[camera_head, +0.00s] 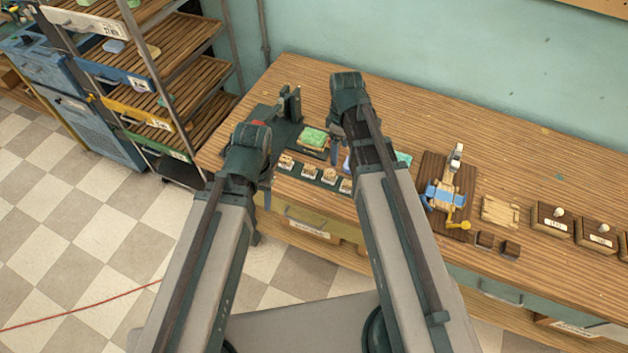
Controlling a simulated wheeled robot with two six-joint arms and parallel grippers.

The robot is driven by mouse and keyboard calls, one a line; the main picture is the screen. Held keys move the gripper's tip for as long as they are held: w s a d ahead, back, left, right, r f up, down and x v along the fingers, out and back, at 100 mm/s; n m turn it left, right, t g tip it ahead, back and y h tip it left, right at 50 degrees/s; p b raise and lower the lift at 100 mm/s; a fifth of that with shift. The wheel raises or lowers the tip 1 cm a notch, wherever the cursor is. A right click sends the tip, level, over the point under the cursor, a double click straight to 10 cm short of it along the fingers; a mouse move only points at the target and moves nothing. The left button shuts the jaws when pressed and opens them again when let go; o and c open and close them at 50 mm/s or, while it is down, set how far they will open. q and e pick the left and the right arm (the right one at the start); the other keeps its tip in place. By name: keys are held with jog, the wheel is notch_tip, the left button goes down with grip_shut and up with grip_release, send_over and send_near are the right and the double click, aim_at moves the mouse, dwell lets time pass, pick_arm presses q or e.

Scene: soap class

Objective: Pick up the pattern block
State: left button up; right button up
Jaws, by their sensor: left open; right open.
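Several small pale blocks with patterned tops (329,176) stand in a row on a dark green strip near the table's front edge. I cannot tell which one is the pattern block. My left gripper (267,196) hangs at the left end of this row, mostly hidden by its own arm; it is open. My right gripper (336,152) points down behind the row, beside a green slab (313,138); it is open, with its fingers small and partly hidden. My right arm covers the right end of the row.
The wooden table (480,115) is mostly clear at the back. A wooden device with a blue band (445,195), a light board (500,211) and knobbed dark boxes (552,220) stand to the right. A shelf rack (160,80) stands at the left.

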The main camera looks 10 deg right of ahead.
aim_at(334, 174)
notch_tip(334, 174, down, 9)
jog(key=b, duration=0.9)
jog(key=shift+w+a+r, duration=0.1)
jog(key=shift+w, duration=0.05)
jog(key=f+b, duration=0.5)
jog(key=shift+w+a+f, duration=0.1)
jog(key=shift+w+a, duration=0.1)
jog(key=shift+a, duration=0.05)
grip_shut()
